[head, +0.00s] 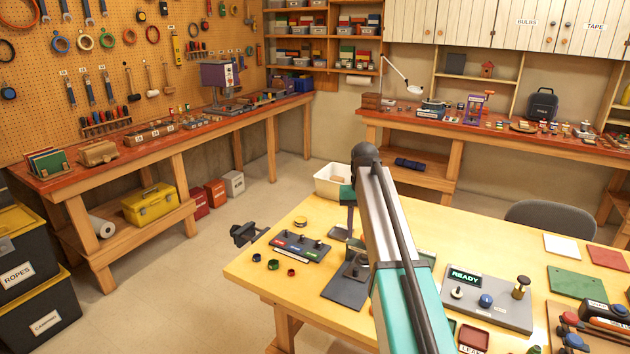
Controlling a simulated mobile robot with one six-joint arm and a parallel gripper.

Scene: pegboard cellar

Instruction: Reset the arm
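My arm rises from the bottom of the head view, a silver and teal link (392,240) with a dark hose along it. It ends at a dark joint (366,155) above the yellow table (262,277). A grey control panel (507,317) lies to the right of the arm.
A dark clamp-like device (245,234) sits at the table's left edge. Near it are a dark tray (299,247) and small rings. A dark base plate (344,290) and white bin (331,181) stand by my arm. Tools (596,325) crowd the right. Floor on the left (180,290) is clear.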

